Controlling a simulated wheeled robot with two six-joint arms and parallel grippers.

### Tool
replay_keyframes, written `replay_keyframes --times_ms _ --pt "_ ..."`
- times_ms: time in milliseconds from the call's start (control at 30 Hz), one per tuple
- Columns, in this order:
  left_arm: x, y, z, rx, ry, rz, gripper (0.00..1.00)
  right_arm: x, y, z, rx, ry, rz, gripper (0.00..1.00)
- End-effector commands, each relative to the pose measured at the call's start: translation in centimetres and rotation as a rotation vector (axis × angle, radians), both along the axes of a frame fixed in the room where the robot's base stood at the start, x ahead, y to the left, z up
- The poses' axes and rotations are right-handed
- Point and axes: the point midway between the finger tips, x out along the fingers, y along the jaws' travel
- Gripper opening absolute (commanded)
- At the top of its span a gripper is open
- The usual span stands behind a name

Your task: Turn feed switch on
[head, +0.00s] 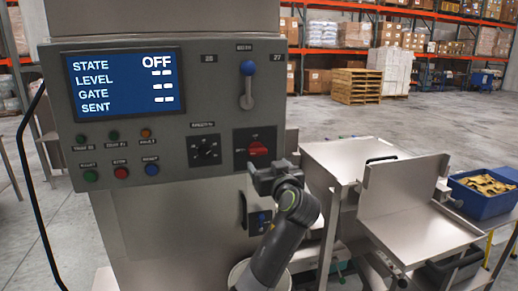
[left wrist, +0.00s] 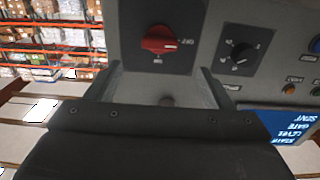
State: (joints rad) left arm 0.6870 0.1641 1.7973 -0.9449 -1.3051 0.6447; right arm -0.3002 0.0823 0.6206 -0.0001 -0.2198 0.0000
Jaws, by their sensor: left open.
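The red rotary switch (head: 258,149) sits on a black plate at the lower right of the grey control panel; its lettering is too small to read surely in the head view. In the left wrist view the red handle (left wrist: 160,42) lies roughly level, towards a mark that looks like OFF. The blue screen (head: 124,82) reads STATE OFF, with dashes for LEVEL, GATE and SENT. My left gripper (head: 265,178) is just below the switch plate, fingers towards the panel. In the left wrist view its fingers (left wrist: 160,88) are apart and empty, with the switch beyond them. My right gripper is not seen.
A black knob (head: 205,150) is left of the switch, and a blue-tipped lever (head: 247,85) is above. Push buttons (head: 121,172) line the panel's lower left. A steel table (head: 345,158) and a blue bin (head: 484,199) stand to the right. Open floor lies behind.

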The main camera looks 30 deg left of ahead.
Motion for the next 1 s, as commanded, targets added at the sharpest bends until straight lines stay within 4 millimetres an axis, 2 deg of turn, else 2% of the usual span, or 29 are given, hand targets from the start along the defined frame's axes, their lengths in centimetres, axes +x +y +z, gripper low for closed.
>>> replay_keyframes --times_ms 33,200,500,967,1000 --pt "0.7 1.1 0.5 0.005 0.003 0.005 0.75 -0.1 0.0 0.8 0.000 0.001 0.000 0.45" --pt "2.9 3.6 0.4 0.003 0.004 0.003 0.75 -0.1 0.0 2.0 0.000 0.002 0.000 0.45" --pt "5.6 6.6 0.2 0.001 0.002 0.001 0.75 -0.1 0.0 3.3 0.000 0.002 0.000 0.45" --pt "6.2 7.3 0.0 -0.001 -0.001 0.000 0.75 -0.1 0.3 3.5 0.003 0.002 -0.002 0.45" --pt "6.2 7.3 0.0 -0.001 -0.001 -0.001 0.72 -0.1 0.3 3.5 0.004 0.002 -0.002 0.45"
